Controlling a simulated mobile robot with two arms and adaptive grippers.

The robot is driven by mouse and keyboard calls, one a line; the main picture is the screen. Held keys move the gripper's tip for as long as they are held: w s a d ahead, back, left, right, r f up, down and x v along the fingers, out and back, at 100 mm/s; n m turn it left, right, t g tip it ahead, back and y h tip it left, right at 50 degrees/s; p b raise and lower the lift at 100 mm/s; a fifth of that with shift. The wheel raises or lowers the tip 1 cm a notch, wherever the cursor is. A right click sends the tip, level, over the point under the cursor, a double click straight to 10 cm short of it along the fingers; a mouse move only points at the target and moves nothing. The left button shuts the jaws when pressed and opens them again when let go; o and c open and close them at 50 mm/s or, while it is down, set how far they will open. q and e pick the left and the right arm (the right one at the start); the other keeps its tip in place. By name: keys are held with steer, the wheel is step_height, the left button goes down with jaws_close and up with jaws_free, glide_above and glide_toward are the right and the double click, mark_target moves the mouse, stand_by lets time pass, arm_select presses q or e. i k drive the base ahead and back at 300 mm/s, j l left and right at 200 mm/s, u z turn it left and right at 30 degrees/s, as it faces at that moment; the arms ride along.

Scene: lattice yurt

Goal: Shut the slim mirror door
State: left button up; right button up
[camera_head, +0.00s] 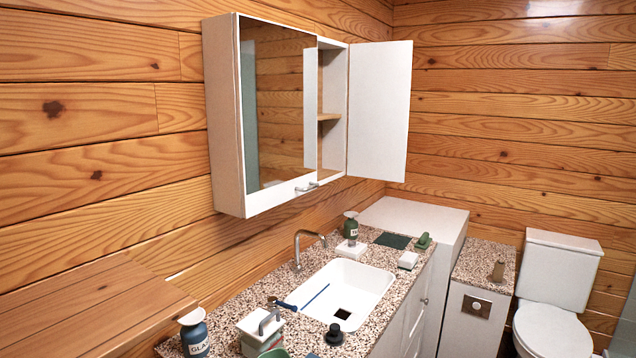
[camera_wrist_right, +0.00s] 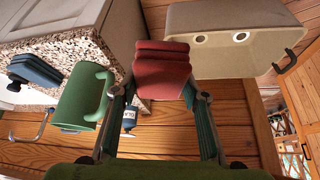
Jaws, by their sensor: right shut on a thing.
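The mirror cabinet (camera_head: 226,110) hangs on the plank wall in the head view. Its slim door (camera_head: 380,110) stands wide open at the right, its plain white inner face showing; its mirror side is hidden. The opening beside it shows a small wooden shelf (camera_head: 328,117). The wide mirror door (camera_head: 275,105) looks shut, with a small handle at its lower right. My right gripper (camera_wrist_right: 158,92) shows in the right wrist view, shut on a folded red thing (camera_wrist_right: 162,72), perhaps cloth. The cabinet is not in that view. My left gripper is not in view.
Below the cabinet is a speckled counter (camera_head: 262,290) with a basin (camera_head: 375,285), tap (camera_head: 303,248), bottles and small items. A toilet (camera_head: 552,300) stands at the right. The wrist view shows a green mug (camera_wrist_right: 82,95) and beige box (camera_wrist_right: 235,45) near the gripper.

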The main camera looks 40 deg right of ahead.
mark_target(380, 73)
steer(key=l+u, duration=0.25)
steer(key=l, duration=1.8)
